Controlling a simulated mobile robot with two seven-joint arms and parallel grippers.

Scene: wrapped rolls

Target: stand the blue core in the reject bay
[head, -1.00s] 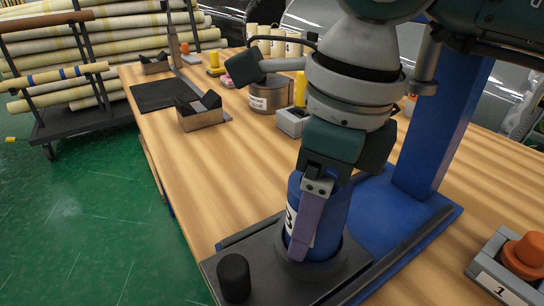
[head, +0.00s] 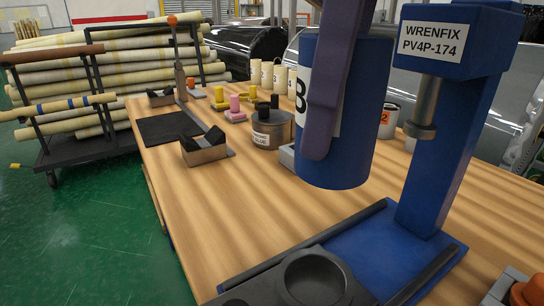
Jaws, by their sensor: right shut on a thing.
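The blue core (head: 350,125) is a blue cylinder with a white label bearing a dark character, partly covered. My right gripper (head: 319,145) is shut on it. One purple finger shows along its near side; the other finger is hidden. The core hangs upright in the air, above the table and clear of the dark round socket (head: 314,278) on the blue press. No place in view is clearly marked as the reject bay. My left gripper is not in view.
The blue press (head: 447,130) marked WRENFIX PV4P-174 stands close right of the core. A lidded tin (head: 272,130), a box with black V-shaped rests (head: 204,149) and a dark mat (head: 170,128) are further back. An orange-topped item (head: 528,290) is at bottom right. The table's left front is bare.

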